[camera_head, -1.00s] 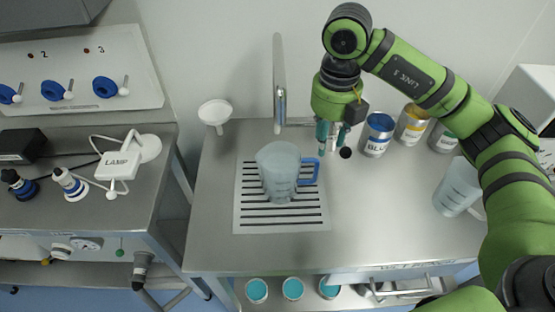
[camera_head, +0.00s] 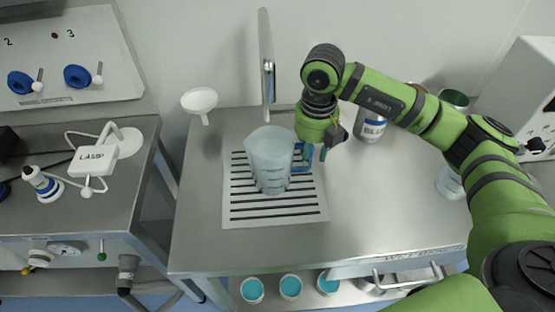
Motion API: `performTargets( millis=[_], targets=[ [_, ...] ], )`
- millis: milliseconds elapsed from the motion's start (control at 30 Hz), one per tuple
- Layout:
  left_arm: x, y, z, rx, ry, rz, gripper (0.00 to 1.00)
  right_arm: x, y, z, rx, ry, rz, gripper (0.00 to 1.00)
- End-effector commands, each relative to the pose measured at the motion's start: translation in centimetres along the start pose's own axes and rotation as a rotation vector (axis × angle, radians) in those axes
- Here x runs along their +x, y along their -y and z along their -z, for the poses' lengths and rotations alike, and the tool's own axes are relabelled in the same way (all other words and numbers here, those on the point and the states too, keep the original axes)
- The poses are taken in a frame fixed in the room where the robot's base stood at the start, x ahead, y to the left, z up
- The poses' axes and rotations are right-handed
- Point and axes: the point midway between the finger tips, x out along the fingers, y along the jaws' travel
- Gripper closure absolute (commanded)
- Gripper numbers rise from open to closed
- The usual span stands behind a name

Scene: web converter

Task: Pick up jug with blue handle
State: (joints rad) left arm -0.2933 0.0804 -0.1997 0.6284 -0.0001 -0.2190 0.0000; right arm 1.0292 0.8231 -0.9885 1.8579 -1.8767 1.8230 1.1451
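The jug with the blue handle (camera_head: 270,160) is translucent and stands upright on the slotted drain plate of the steel counter. Its blue handle (camera_head: 301,167) is on its right side. My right gripper (camera_head: 312,153) points down at the handle from above, with its teal fingers apart. The fingers overlap the upper part of the handle in the picture; I cannot tell whether they touch it. My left gripper is not in view.
A faucet (camera_head: 268,75) rises behind the jug, and a white funnel (camera_head: 199,101) is at the back left. A can labelled BLUE (camera_head: 371,126) stands right of the gripper. Another jug (camera_head: 450,182) is partly hidden by my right arm. The counter's front right is clear.

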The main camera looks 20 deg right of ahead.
Motion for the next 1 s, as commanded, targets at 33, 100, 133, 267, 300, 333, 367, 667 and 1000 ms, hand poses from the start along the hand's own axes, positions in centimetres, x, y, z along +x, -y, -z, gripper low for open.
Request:
performTargets(
  millis=[33, 100, 133, 267, 300, 333, 367, 667, 1000],
  targets=[
    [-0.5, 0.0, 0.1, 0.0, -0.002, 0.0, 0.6, 0.6, 0.0, 0.1, 0.001, -0.004, 0.001, 0.61],
    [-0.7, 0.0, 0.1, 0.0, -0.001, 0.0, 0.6, 1.4, 0.0, 0.1, 0.001, -0.003, 0.0, 0.61],
    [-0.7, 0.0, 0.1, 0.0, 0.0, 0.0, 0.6, 1.6, 0.0, 0.1, 0.001, -0.002, 0.0, 0.61],
    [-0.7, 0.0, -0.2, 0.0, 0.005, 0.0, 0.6, 2.1, -0.1, 0.0, -0.001, 0.001, -0.001, 0.61],
    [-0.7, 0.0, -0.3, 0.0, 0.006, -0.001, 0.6, 2.1, -0.1, 0.0, -0.001, 0.001, -0.001, 0.61],
    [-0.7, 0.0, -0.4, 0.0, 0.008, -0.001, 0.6, 2.1, -0.1, 0.0, -0.001, 0.001, -0.001, 0.61],
    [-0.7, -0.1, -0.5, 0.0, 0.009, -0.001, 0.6, 2.1, -0.1, 0.0, -0.001, 0.001, -0.001, 0.61],
    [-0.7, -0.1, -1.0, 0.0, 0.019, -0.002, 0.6, 2.1, -0.1, 0.0, 0.0, 0.001, -0.001, 1.0],
    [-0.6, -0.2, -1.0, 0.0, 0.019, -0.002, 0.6, 1.7, -0.1, -0.1, 0.0, 0.005, -0.005, 1.0]
  ],
)
